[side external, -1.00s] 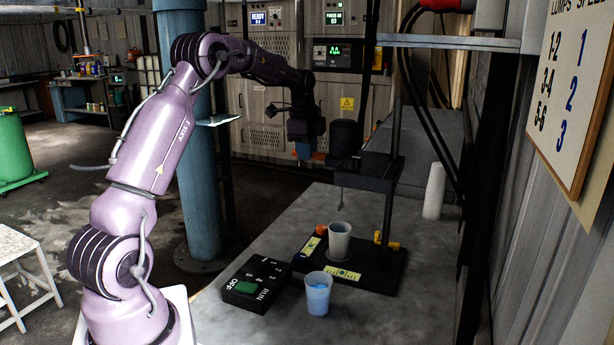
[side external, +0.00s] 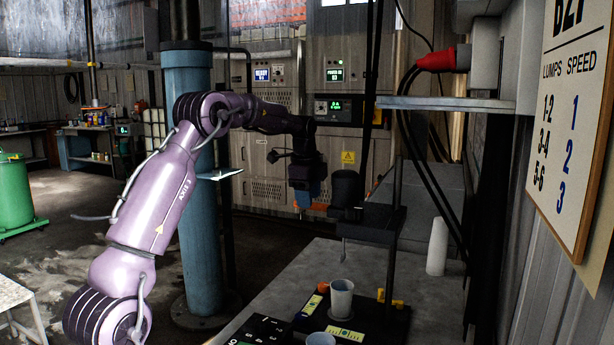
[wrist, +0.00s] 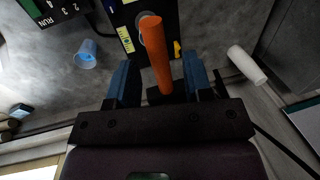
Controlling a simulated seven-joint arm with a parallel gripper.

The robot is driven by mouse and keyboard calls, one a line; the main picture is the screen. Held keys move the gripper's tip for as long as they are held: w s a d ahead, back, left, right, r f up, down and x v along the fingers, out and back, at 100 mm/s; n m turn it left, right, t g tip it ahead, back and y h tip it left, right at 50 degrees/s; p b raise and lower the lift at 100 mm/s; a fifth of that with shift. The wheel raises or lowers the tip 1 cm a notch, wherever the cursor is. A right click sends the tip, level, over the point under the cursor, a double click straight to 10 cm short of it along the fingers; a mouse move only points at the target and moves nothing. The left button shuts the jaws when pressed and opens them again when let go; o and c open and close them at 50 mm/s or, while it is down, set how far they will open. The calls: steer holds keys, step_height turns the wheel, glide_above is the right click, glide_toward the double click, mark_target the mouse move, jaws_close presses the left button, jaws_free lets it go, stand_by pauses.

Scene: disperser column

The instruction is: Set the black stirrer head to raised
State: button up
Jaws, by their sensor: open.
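The black stirrer head (side external: 346,188) sits on its arm (side external: 371,222) high on the black post (side external: 394,180). Its thin shaft (side external: 343,250) hangs with its lower end visible above the rim of the pale cup (side external: 341,297). My gripper (side external: 304,198) is just left of the head, at about its height. In the wrist view, an orange handle (wrist: 155,50) lies between the two blue fingers of my gripper (wrist: 158,62). The fingers are open, with gaps visible beside the handle. In the side view only a bit of orange shows beside the gripper.
A black control box (side external: 262,330) stands on the grey bench, partly cut off. A second cup with blue contents (wrist: 86,54) stands near it. A white cylinder (side external: 437,247) stands right of the post. A shelf (side external: 455,103) juts out above right.

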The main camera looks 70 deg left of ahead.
step_height(320, 180, up, 12)
steer(key=s+d, duration=0.1)
steer(key=shift+s+d, duration=0.35)
steer(key=shift+d, duration=0.05)
stand_by(0.3)
steer(key=s+d+f+n+t, duration=0.1)
steer(key=s+d+f+n, duration=0.1)
steer(key=s+d, duration=0.4)
steer(key=s+d+f+n+t+h, duration=0.1)
steer(key=s+d+f+n, duration=0.2)
steer(key=d, duration=1.2)
steer(key=s+d+f+n+t, duration=0.2)
steer(key=s+d+n, duration=0.2)
steer(key=s+d, duration=0.5)
steer(key=shift+s+d+f+h, duration=0.3)
steer(key=shift+d+f, duration=0.05)
steer(key=shift+d, duration=0.95)
